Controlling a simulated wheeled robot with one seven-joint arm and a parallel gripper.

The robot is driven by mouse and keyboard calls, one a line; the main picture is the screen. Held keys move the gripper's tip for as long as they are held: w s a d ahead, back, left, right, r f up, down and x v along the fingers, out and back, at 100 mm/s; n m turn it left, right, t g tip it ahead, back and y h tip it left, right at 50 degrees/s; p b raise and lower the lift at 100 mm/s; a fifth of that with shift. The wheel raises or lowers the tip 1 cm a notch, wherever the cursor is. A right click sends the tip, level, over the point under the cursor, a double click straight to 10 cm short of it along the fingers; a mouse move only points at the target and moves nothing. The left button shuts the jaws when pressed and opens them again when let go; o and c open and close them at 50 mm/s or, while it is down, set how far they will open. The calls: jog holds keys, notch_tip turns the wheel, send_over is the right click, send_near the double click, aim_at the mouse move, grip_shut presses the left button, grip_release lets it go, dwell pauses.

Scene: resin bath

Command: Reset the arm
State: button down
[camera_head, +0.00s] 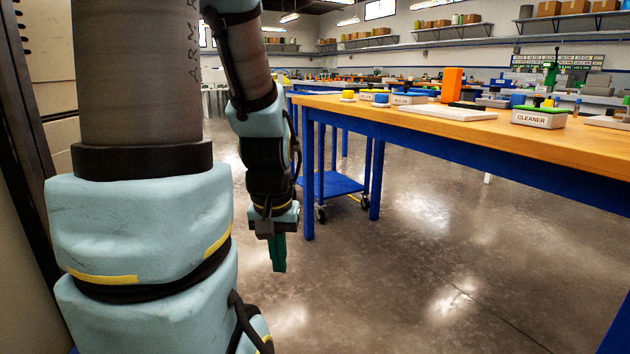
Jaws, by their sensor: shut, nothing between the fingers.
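My arm fills the left of the head view, with the near links large and upright. The forearm hangs down behind them, to the left of the workbench. My gripper (279,254) points down over the bare floor, with its green fingers together and nothing held. It is apart from the workbench (400,112) and lower than its top.
The wooden bench on blue legs holds a white container marked CLEANER (539,118), a white tray (446,112) and an orange block (451,85). A blue wheeled cart (335,185) stands beneath. Dark cabinet edges (25,130) stand close at left. The floor (430,240) is clear.

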notch_tip(320, 180, up, 29)
jog(key=p, duration=2.6)
jog(key=shift+f, duration=0.2)
